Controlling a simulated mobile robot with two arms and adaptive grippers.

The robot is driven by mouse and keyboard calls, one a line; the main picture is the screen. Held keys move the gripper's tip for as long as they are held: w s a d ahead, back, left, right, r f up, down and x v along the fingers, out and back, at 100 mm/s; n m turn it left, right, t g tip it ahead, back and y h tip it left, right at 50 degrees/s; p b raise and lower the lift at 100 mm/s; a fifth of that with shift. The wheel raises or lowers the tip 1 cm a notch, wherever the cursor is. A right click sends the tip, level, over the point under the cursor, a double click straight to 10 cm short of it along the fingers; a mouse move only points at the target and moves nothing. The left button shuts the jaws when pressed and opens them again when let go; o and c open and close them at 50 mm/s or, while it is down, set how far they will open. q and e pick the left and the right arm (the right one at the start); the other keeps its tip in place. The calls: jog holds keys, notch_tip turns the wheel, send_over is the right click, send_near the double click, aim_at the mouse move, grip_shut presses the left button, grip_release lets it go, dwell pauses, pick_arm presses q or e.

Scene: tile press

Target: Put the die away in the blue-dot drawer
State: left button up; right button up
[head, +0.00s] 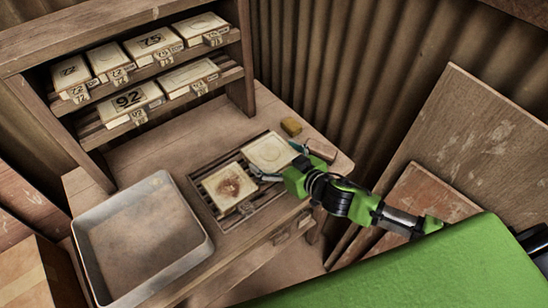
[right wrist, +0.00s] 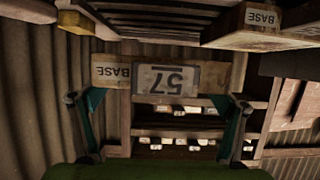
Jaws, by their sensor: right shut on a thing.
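A pale block (head: 268,150) with a ring-shaped mark on top is at the slatted rack on the bench. My right gripper (head: 281,163) is shut on it, with one teal finger on each side. In the right wrist view this die (right wrist: 168,79) shows a "57" label, upside down, and "BASE" on its wood. I cannot tell whether it still touches the rack. A second block (head: 228,187) with a brown stain sits beside it on the rack. A drawer front (head: 293,228) shows under the bench edge; no blue dot is visible. My left gripper is out of view.
A metal tray (head: 192,262) stands left of the rack. A shelf (head: 110,158) behind holds several numbered blocks. A yellow block (head: 291,126) and a brown brick (head: 321,150) lie near the bench's right end. Boards (head: 470,140) lean against the corrugated wall.

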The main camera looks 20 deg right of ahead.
jog(key=s+a+r+b, duration=0.25)
jog(key=s+r, duration=0.45)
jog(key=s, duration=0.4)
jog(key=shift+d+f+n+y, duration=0.6)
jog(key=shift+d+f+y, duration=0.15)
jog(key=shift+d, duration=1.75)
jog(key=s+r+n+g+y, duration=0.1)
jog(key=r+n+g+y, duration=0.1)
jog(key=r, duration=0.3)
jog(key=s+r+n+g+y+b, duration=0.1)
jog(key=s+r+n+g+y, duration=0.1)
jog(key=r, duration=0.3)
jog(key=shift+s+r+n+g+y, duration=0.25)
jog(key=shift+r+n+y, duration=0.2)
jog(key=shift+n, duration=0.45)
jog(key=shift+w+a, duration=0.1)
jog(key=shift+f, duration=0.15)
